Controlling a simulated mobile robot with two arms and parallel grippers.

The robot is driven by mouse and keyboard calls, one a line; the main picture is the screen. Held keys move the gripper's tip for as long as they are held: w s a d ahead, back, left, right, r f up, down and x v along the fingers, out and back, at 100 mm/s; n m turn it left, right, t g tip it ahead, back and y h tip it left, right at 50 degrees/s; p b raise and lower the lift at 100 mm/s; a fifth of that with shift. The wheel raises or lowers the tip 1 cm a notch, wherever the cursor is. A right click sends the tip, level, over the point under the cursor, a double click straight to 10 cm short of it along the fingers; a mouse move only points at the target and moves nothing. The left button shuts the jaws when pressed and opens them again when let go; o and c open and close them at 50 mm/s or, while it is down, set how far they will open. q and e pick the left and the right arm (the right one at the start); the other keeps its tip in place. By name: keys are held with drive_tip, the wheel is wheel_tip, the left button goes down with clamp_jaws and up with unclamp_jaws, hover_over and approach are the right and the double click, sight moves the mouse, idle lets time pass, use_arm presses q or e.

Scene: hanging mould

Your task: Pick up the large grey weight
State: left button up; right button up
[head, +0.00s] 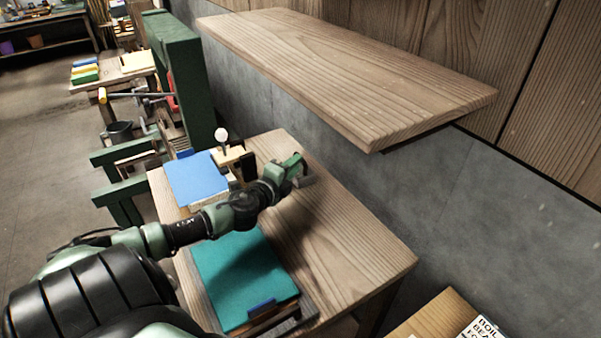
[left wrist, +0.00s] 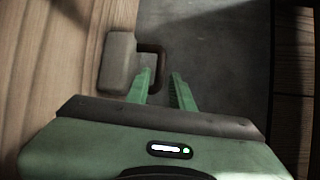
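A grey block-shaped weight (left wrist: 117,62) with a dark brown loop handle (left wrist: 163,52) shows in the left wrist view, at the edge of the wooden table. My left gripper (left wrist: 162,73) is open, its two green fingers apart. The fingertips are close to the handle, with its outer bar ahead between them; I cannot tell whether they touch. In the head view my left gripper (head: 296,164) is over the table's far edge near the wall, and a small grey part of the weight (head: 306,181) shows beside it. My right gripper is not in view.
The wooden table (head: 345,245) holds a blue board (head: 196,178), a teal board (head: 242,278) and a wooden piece with a white ball (head: 221,135). A wooden shelf (head: 345,70) juts from the wall above. The table's right part is clear.

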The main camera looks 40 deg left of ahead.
use_arm(q)
drive_tip(key=x, duration=0.4)
drive_tip(key=shift+w+a+f+p, duration=0.1)
drive_tip(key=shift+w+f+p, duration=0.05)
drive_tip(key=shift+w+p, duration=0.2)
clamp_jaws()
idle(1.1)
